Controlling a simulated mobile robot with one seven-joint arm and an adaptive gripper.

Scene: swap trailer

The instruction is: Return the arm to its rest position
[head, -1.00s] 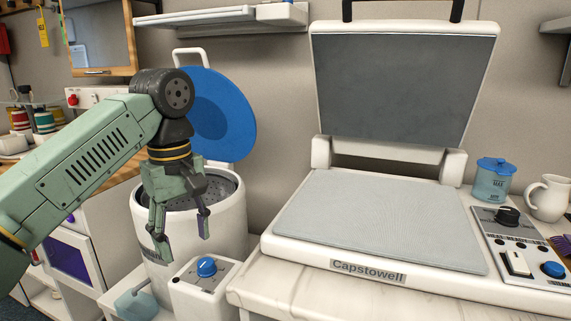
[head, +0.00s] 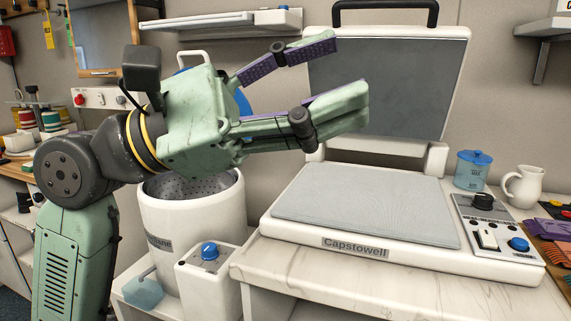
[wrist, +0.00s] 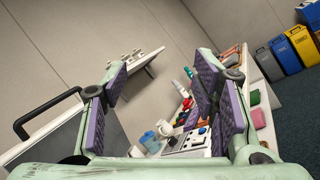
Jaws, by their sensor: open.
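My gripper (head: 350,72) is open and empty in the head view, raised in front of the press's open lid and pointing right. Its two fingers with purple pads are spread apart; they also frame the wrist view (wrist: 160,85). My green arm rises at the left of the head view and bends at a dark joint. Nothing is between the fingers.
The white Capstowell press (head: 355,245) stands open on a marble-topped counter (head: 400,285). A white drum (head: 190,230) with a blue lid stands below my wrist. A blue-lidded jar (head: 473,171), a white jug (head: 524,186) and a control panel (head: 490,225) are at right. A wall shelf (head: 220,20) is above.

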